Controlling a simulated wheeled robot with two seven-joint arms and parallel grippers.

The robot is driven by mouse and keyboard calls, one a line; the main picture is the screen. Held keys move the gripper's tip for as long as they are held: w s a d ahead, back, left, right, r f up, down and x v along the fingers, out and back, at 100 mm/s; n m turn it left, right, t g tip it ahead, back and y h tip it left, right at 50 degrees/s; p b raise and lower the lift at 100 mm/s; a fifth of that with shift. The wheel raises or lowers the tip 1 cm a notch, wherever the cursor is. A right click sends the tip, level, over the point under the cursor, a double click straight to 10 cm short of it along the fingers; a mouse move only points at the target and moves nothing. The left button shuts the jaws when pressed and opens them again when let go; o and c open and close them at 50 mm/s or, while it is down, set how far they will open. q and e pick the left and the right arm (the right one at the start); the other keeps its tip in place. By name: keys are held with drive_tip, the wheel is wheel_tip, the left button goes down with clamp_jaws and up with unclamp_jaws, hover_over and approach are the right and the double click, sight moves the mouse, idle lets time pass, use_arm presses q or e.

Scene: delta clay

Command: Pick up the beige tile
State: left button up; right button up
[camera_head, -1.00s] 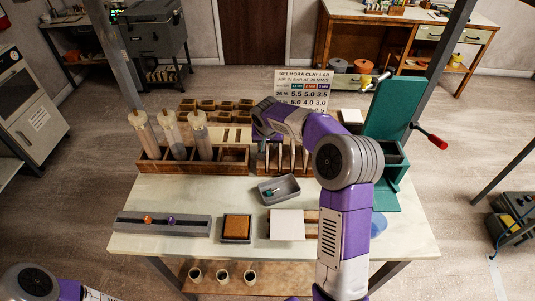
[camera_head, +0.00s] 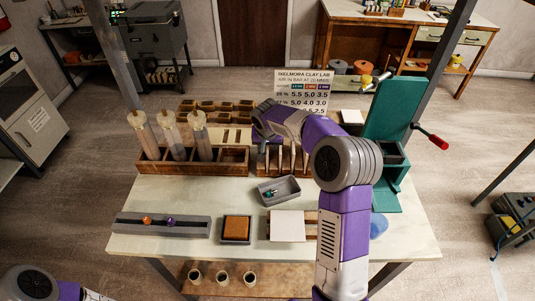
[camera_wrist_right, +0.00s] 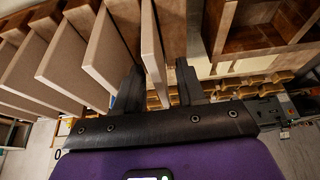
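Several upright beige tiles (camera_wrist_right: 105,55) stand side by side in a wooden rack, which also shows in the head view (camera_head: 285,172), partly hidden by my right arm. My right gripper (camera_wrist_right: 160,82) is open at the rack. In the right wrist view, one beige tile (camera_wrist_right: 152,42) stands between its two dark fingers, close to the left finger, with a gap to the right finger. In the head view, my right gripper (camera_head: 264,134) is above the rack's left end, its fingertips hard to make out. Only part of my left arm shows at the lower left; its gripper is out of view.
A wooden box with three clear tubes (camera_head: 172,140) stands left of the rack. A grey tray (camera_head: 278,190) lies in front. A teal press (camera_head: 388,120) with a red-handled lever stands at the right. A pale flat slab (camera_head: 287,226) lies near the front edge.

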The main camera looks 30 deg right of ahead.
drive_tip(key=shift+c, duration=0.4)
clamp_jaws()
